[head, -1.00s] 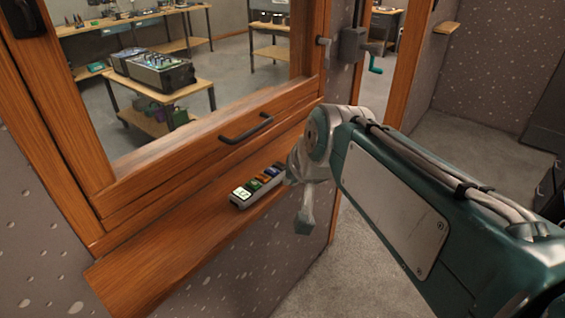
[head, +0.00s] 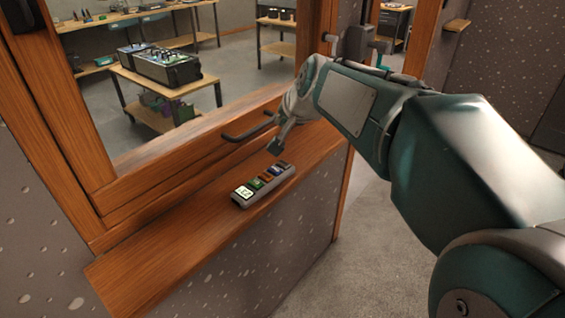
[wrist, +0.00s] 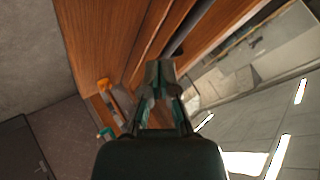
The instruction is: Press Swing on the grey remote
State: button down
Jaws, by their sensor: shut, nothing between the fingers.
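The grey remote (head: 264,186) lies on the wooden sill below the window. It has a pale display at its near left end. The button labels are too small to read, so I cannot tell which is Swing. My gripper (head: 276,147) is above the sill, just past the far end of the remote, near the window handle and apart from the remote. Its fingers (wrist: 160,72) are shut and empty in the wrist view. I cannot make out the remote there.
A dark bar handle (head: 248,129) sticks out from the window frame close to my gripper. A grey box (head: 362,45) is on the wall to the right. Beyond the window, a wooden table (head: 165,95) carries dark equipment. The left part of the sill (head: 150,258) is clear.

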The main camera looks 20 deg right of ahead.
aim_at(283, 164)
jog(key=shift+f, duration=4.3)
jog(key=shift+f, duration=0.3)
jog(key=shift+f, duration=0.35)
jog(key=shift+r, duration=0.75)
jog(key=shift+r, duration=2.55)
